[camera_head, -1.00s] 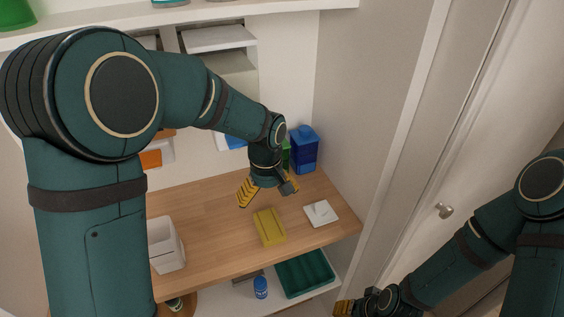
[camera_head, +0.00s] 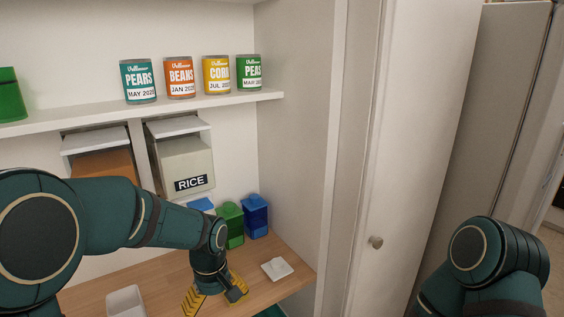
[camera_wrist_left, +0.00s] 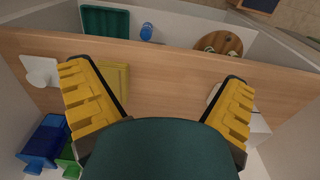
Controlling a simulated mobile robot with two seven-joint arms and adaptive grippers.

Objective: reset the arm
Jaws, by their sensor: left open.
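My left arm comes in from the left in the head view. Its gripper (camera_head: 215,293) points down over the wooden counter (camera_head: 165,283), with its yellow-padded fingers apart. In the left wrist view the gripper (camera_wrist_left: 157,78) is spread wide with nothing between its fingers. A yellow block (camera_wrist_left: 116,82) lies on the counter below, partly hidden behind one finger. My right arm shows at the lower right of the head view; its gripper is out of the picture.
Blue (camera_head: 255,215) and green (camera_head: 231,223) containers stand behind the left gripper. A white dish (camera_head: 277,268) lies to its right, a white bin (camera_head: 126,301) to its left. Labelled cans (camera_head: 180,78) line the shelf (camera_head: 215,101) above a RICE bin (camera_head: 186,165). A door (camera_head: 415,130) stands right.

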